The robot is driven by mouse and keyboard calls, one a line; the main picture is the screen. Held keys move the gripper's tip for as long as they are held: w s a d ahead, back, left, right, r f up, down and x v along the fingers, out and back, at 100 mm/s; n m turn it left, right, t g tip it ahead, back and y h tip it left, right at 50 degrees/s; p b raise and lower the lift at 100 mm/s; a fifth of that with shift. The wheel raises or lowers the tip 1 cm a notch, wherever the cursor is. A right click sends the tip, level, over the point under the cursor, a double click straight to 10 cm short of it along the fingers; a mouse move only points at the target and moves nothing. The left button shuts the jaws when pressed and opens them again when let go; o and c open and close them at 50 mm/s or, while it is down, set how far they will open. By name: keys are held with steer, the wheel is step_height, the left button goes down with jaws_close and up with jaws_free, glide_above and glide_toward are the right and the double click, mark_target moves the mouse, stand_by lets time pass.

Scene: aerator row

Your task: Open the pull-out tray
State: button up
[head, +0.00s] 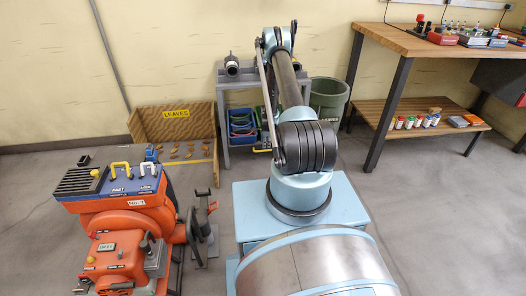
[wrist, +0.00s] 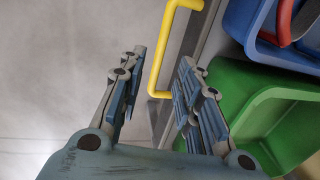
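A yellow bar handle (wrist: 166,45) is fixed to a grey edge, apparently the pull-out tray's front (wrist: 207,42), in the wrist view. In the head view the handle (head: 262,150) shows low at the front of the grey stand, partly behind my arm. My gripper (wrist: 162,60) is open and empty. The gripper is mostly hidden behind my arm in the head view.
A blue bin (wrist: 240,25) and a green bin (wrist: 235,75) sit right of the handle. A green waste bin (head: 328,98) stands right of the grey stand (head: 222,75). A leaves box (head: 150,122) and orange machine (head: 120,235) are left. The workbench (head: 425,45) is right.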

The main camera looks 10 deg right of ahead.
steer(key=shift+w+f, duration=0.2)
steer(key=shift+f, duration=0.85)
steer(key=shift+w+f, duration=0.2)
steer(key=shift+f, duration=0.8)
steer(key=shift+w+f, duration=0.2)
steer(key=shift+f, duration=0.85)
